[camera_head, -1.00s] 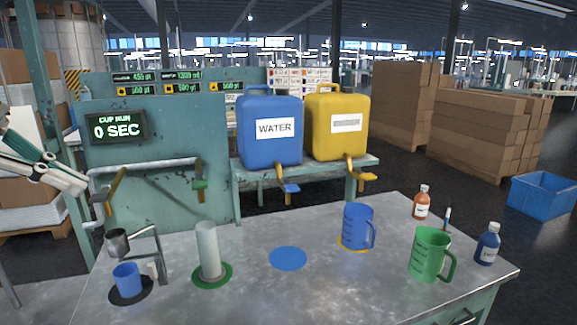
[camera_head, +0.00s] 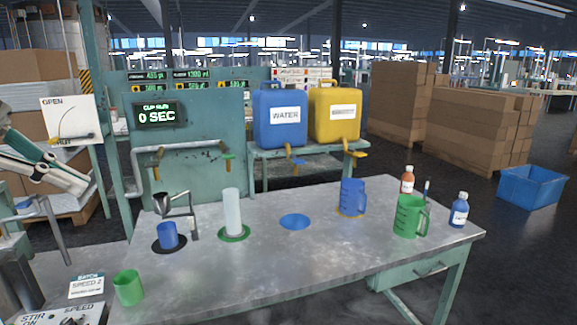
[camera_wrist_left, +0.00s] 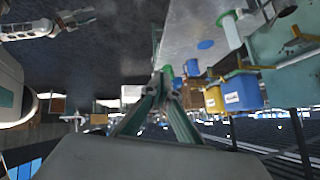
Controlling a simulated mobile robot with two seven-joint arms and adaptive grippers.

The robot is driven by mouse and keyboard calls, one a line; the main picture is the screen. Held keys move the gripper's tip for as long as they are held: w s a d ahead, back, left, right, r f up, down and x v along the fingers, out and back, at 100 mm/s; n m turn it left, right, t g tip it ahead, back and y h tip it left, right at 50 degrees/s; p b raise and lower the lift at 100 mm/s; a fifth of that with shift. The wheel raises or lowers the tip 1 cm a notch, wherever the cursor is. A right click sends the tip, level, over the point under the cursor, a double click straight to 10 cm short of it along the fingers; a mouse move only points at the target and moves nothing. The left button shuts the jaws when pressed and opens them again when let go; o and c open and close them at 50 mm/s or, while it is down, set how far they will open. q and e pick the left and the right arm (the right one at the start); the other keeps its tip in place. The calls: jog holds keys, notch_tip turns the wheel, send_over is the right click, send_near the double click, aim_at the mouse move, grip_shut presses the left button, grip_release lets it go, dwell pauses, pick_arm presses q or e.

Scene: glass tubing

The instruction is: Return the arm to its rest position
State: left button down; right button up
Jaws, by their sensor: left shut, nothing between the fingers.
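My left gripper (camera_head: 82,186) comes in from the left edge of the head view, with green and white fingers. It is shut and empty, in the air to the left of the table (camera_head: 330,255) and apart from everything on it. In the left wrist view its fingers (camera_wrist_left: 161,80) converge to a closed tip. The table shows upside down beyond it there. A white jointed arm shows at the upper left of the left wrist view; its grey end, probably my right gripper (camera_wrist_left: 76,18), is too blurred to read.
A white OPEN panel (camera_head: 72,120) stands behind the left gripper. A green cup (camera_head: 128,287) and a stirring station (camera_head: 50,312) are at lower left. A blue cup (camera_head: 168,234), glass cylinder (camera_head: 232,211), blue jug (camera_head: 351,196) and green jug (camera_head: 408,217) stand on the table.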

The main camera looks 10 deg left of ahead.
pick_arm(q)
jog(key=w+d+f+m+t+h, duration=0.1)
jog(key=w+d+f+h, duration=0.2)
jog(key=f, duration=0.4)
jog(key=w+d+f+t+h, duration=0.1)
jog(key=w+f+t+h, duration=0.15)
jog(key=w+f, duration=0.45)
notch_tip(320, 180, down, 26)
jog(key=s+d+n+t+y+p, duration=0.1)
jog(key=s+d+n+t+y, duration=0.15)
jog(key=n+t+y, duration=0.35)
jog(key=s+d+f+n+g+y, duration=0.2)
jog(key=s+d+f, duration=0.3)
jog(key=s+f, duration=0.4)
jog(key=s+d+f+n+g+y, duration=0.2)
jog(key=s+d+f, duration=0.3)
jog(key=s+f, duration=0.4)
notch_tip(320, 180, down, 4)
jog(key=shift+n+g+p, duration=0.3)
jog(key=shift+g+p, duration=0.1)
jog(key=shift+g, duration=0.15)
jog(key=shift+d, duration=0.1)
